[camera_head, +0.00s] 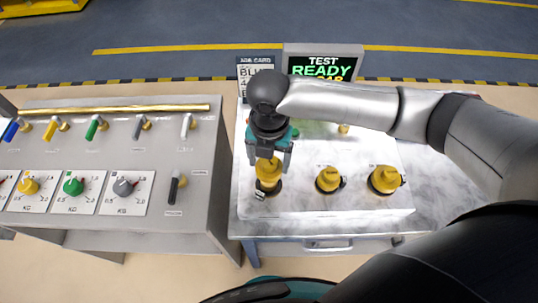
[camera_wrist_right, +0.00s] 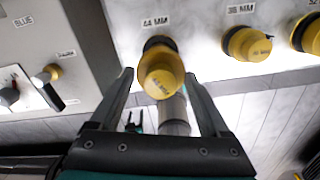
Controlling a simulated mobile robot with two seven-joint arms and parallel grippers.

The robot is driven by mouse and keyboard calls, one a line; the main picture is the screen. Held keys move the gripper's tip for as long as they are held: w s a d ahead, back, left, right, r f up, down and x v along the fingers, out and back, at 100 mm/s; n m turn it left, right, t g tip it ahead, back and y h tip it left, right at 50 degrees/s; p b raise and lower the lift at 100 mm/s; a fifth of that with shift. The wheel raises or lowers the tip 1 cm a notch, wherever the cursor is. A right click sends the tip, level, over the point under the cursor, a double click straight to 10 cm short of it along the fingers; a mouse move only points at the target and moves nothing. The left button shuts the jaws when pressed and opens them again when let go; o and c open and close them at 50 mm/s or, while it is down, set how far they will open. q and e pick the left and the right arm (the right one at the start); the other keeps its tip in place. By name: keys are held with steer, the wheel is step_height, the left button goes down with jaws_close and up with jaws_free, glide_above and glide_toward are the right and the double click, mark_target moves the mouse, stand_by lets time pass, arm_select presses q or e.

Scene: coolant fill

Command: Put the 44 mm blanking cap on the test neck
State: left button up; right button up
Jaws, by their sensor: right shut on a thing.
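The yellow 44 mm blanking cap (camera_head: 268,170) is at the left of the row of caps on the white panel. In the right wrist view the cap (camera_wrist_right: 161,77) bears a 44 MM marking and lies below the 44 MM label, with a dark ring behind it. My right gripper (camera_head: 269,157) reaches it from above and is shut on it; its two fingers (camera_wrist_right: 160,90) stand either side of the cap in the wrist view. I cannot tell whether the cap is clear of its seat. I cannot make out the test neck; my arm covers part of the panel.
A screen (camera_head: 322,66) reading TEST READY and a job card (camera_head: 252,70) stand behind. A control console (camera_head: 218,150) with knobs and levers is at left.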

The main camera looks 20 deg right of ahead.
mark_target(269, 173)
steer(key=shift+f+b, duration=0.65)
steer(key=shift+f, duration=0.95)
steer(key=shift+p, duration=0.45)
steer(key=shift+p, duration=0.6)
stand_by(0.5)
steer(key=shift+f+b, duration=0.6)
steer(key=shift+f, duration=0.75)
steer(key=o, duration=1.2)
